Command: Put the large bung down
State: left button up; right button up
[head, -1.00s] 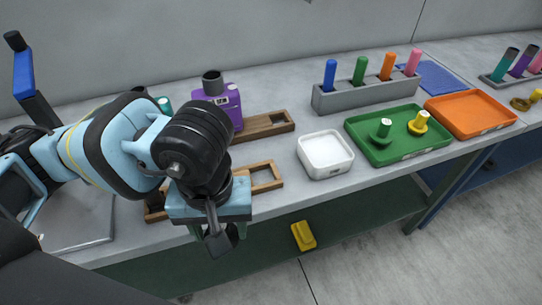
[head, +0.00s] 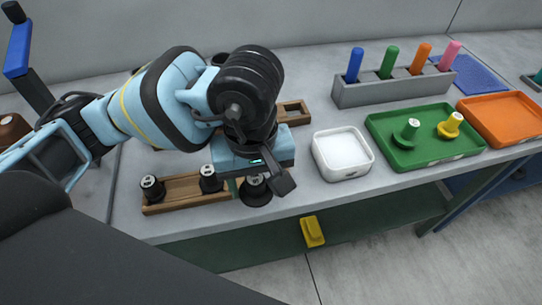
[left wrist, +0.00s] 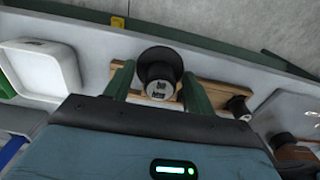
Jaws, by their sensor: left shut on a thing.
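My left gripper (head: 250,178) points down over the front part of the bench. Its green fingers (left wrist: 158,84) are shut on a large black bung (head: 255,193) with a wide round flange and a pale marked end. The bung also shows in the left wrist view (left wrist: 160,62), between the fingers. It is at the right end of a wooden rack (head: 180,204); whether it touches the rack or bench I cannot tell. Two smaller black bungs, one at the rack's left end (head: 152,187) and one nearer my gripper (head: 210,178), stand in the rack. My right gripper is out of view.
A white tray (head: 318,158) stands right of my gripper. Beyond it, a green tray (head: 385,131) holds a green and a yellow bung, beside an orange tray (head: 500,118). A grey rack (head: 395,91) holds coloured pegs behind. A yellow piece (head: 312,231) is below the bench edge.

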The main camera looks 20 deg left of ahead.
pick_arm(q)
jog(key=w, duration=0.8)
jog(key=shift+w+a+f, duration=0.1)
jog(key=shift+a+f, duration=0.1)
jog(key=shift+f, duration=0.15)
jog(key=shift+w+f+p, duration=0.15)
jog(key=shift+w+p, duration=0.1)
jog(key=shift+p, duration=0.05)
notch_tip(320, 180, down, 3)
jog(key=shift+f, duration=0.1)
jog(key=shift+f, duration=0.5)
jog(key=o, duration=1.3)
